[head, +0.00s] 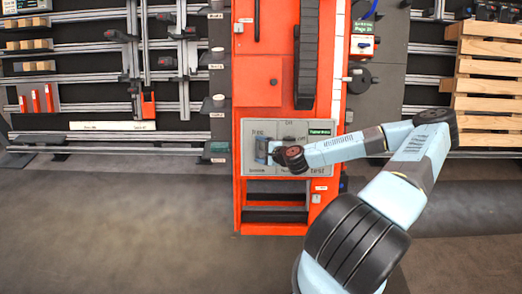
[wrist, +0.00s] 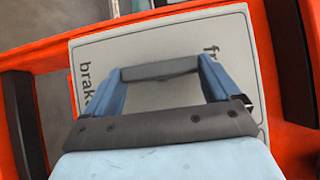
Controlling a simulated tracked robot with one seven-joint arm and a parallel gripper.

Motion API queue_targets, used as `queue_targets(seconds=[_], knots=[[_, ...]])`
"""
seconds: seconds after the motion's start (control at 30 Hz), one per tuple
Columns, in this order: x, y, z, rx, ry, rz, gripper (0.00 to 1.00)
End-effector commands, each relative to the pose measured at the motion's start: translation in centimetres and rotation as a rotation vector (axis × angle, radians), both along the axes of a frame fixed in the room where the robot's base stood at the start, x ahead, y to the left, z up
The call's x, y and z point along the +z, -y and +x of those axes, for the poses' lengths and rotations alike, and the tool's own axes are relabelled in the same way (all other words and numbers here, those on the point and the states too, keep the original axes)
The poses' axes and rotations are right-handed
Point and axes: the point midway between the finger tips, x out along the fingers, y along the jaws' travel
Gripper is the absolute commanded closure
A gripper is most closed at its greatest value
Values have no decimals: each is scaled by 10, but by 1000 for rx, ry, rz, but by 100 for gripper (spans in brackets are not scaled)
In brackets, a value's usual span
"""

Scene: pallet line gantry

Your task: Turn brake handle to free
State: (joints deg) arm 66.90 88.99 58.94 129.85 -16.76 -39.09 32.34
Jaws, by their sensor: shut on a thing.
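The brake handle is a dark grey bar (wrist: 160,71) lying across between my fingertips in the wrist view. My gripper (wrist: 160,76) is shut on it, with one blue finger at each end of the bar. Behind it is the light grey panel (wrist: 150,42), with "free" lettered to the right and "brake" to the left. In the head view my gripper (head: 262,151) is at the left part of the panel (head: 262,124), between "free" above and "brake" below. There my gripper and wrist hide most of the handle, and its exact angle cannot be told.
The panel sits on an orange cabinet (head: 258,85). Beside the handle are "on", "off" and "test" markings and a green label (head: 319,132). A wooden crate stack (head: 487,75) stands at right, racks of tools (head: 145,60) at left. The floor (head: 120,220) in front is clear.

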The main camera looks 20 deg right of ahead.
Motion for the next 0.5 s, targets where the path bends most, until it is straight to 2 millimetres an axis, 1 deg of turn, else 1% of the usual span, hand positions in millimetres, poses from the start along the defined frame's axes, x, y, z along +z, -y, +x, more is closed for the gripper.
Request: queue_targets(seconds=[0.03, 0.13, 0.37, 0.5], knots=[[-4, 0, -3, 0, -11, 2, 10], [-4, 0, -2, 0, -9, 1, 0], [-2, 0, -2, 0, -6, 1, 0], [1, 3, -9, 0, -5, 1, 0]])
